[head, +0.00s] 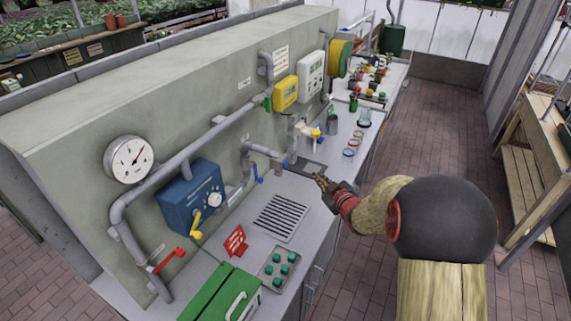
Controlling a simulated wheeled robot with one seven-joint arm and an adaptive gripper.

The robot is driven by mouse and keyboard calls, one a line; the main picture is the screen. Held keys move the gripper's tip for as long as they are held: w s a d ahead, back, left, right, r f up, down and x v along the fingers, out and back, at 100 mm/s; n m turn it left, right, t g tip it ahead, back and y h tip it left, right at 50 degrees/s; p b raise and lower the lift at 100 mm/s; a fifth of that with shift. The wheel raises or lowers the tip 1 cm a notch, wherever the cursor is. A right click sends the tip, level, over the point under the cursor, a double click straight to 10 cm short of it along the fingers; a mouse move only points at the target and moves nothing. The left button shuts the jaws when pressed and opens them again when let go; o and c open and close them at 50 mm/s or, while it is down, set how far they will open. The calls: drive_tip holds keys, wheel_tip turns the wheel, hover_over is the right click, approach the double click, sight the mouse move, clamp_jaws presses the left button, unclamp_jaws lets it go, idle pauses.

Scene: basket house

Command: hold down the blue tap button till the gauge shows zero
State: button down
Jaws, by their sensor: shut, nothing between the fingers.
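The round white gauge (129,159) is on the grey wall at the left, its red needle pointing up and to the right; its numbers are too small to read. A grey pipe tap (262,152) comes out of the wall at the middle, with a small blue part (284,163) at its end that looks like the button. A blue lever (259,176) hangs beside it. My gripper (319,181) is shut and empty, over the counter to the right of and below the blue part, apart from it in the picture. Whether the button is pressed cannot be seen.
A drain grate (280,217) is set in the counter (258,248). A blue box (190,196) with a yellow handle, a red lever (168,260), a red sign (236,241) and a green-button panel (279,268) are nearer. Glass jars (350,147) stand farther right. The brick aisle is clear.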

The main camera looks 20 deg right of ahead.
sight(285, 164)
drive_tip(key=shift+w, duration=0.1)
drive_tip(key=w+a+b, duration=0.3)
drive_tip(key=w+a, duration=0.2)
drive_tip(key=w, duration=0.1)
drive_tip(key=shift+w+a, duration=0.2)
drive_tip(key=shift+w, duration=0.2)
idle(0.3)
drive_tip(key=shift+w, duration=0.1)
idle(1.2)
drive_tip(key=shift+w+a+b, duration=0.25)
drive_tip(key=shift+b, duration=0.2)
drive_tip(key=shift+w+a+b, duration=0.25)
drive_tip(key=shift+w+b, duration=0.1)
idle(1.7)
drive_tip(key=shift+s+d, duration=0.1)
drive_tip(key=shift+s, duration=0.05)
idle(2.1)
drive_tip(key=shift+s+d, duration=0.4)
drive_tip(key=shift+s, duration=0.15)
